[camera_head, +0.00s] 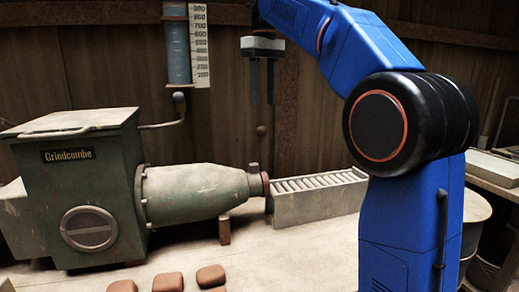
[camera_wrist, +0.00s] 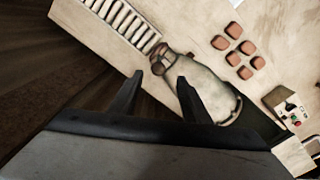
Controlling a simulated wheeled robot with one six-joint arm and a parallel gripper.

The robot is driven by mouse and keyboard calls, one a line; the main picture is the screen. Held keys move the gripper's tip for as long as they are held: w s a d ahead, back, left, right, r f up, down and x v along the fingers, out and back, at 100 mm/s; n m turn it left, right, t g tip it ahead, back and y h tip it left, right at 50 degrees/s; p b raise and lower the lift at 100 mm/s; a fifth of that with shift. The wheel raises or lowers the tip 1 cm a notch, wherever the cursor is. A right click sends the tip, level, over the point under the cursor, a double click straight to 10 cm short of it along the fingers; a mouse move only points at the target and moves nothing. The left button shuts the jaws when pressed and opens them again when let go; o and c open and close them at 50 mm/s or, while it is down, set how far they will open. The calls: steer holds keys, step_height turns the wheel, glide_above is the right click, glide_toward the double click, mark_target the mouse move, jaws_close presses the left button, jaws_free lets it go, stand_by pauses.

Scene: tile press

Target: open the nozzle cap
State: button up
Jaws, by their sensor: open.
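The nozzle cap (camera_head: 266,184) is a small rust-brown piece at the right end of the green machine's tapered barrel (camera_head: 195,192). It seems to cover the barrel's mouth. A thin lever with a dark ball knob (camera_head: 262,131) stands upright at that end. In the wrist view the brown cap (camera_wrist: 160,60) shows just beyond my fingertips, partly in shadow. My gripper (camera_head: 262,102) hangs fingers down, above the knob and apart from it. It is open and empty; both fingers show in the wrist view (camera_wrist: 160,76).
A roller conveyor (camera_head: 318,198) runs right from the nozzle. Several clay tiles (camera_head: 168,282) lie on the table in front. A blue gauge tube with a scale (camera_head: 200,45) is on the wall left of my gripper. A control box (camera_wrist: 290,105) shows in the wrist view.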

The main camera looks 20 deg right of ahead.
steer(key=shift+w+a+r, duration=0.1)
steer(key=shift+w, duration=0.35)
glide_above(262, 171)
steer(key=f, duration=1.7)
steer(key=shift+w+f, duration=0.1)
steer(key=shift+w, duration=0.15)
steer(key=shift+c, duration=0.6)
jaws_close()
